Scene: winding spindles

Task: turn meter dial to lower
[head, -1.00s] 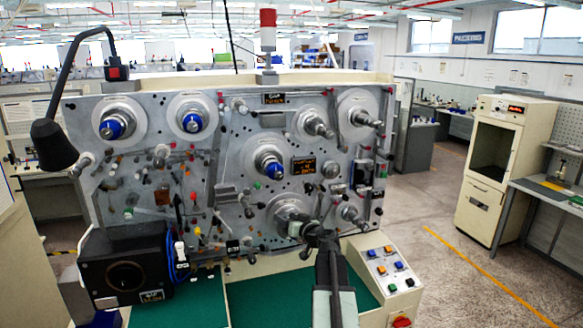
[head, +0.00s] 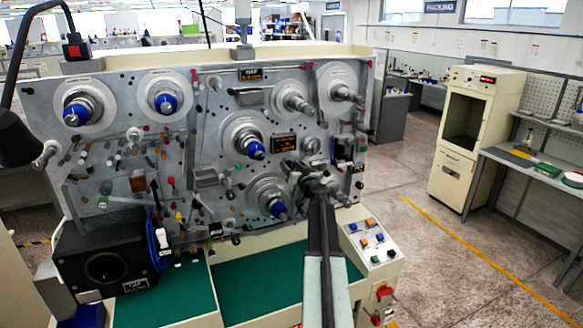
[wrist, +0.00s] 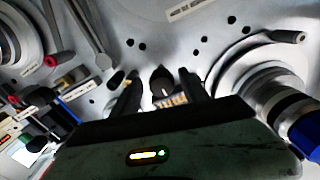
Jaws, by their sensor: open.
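In the wrist view a dark pointed knob (wrist: 162,82), which looks like the meter dial, stands on the grey panel between the two fingertips. A small marked strip shows just below it, too small to read. My gripper (wrist: 158,86) is open, with one finger on each side of the knob. I cannot tell whether the fingers touch it. In the head view my gripper (head: 308,178) is in front of the lower right of the machine panel (head: 215,95) and hides the knob.
A blue-tipped spindle (wrist: 290,112) is close on the right in the wrist view; in the head view it is the lower spindle (head: 272,203). A control box (head: 370,243) with several buttons stands below right.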

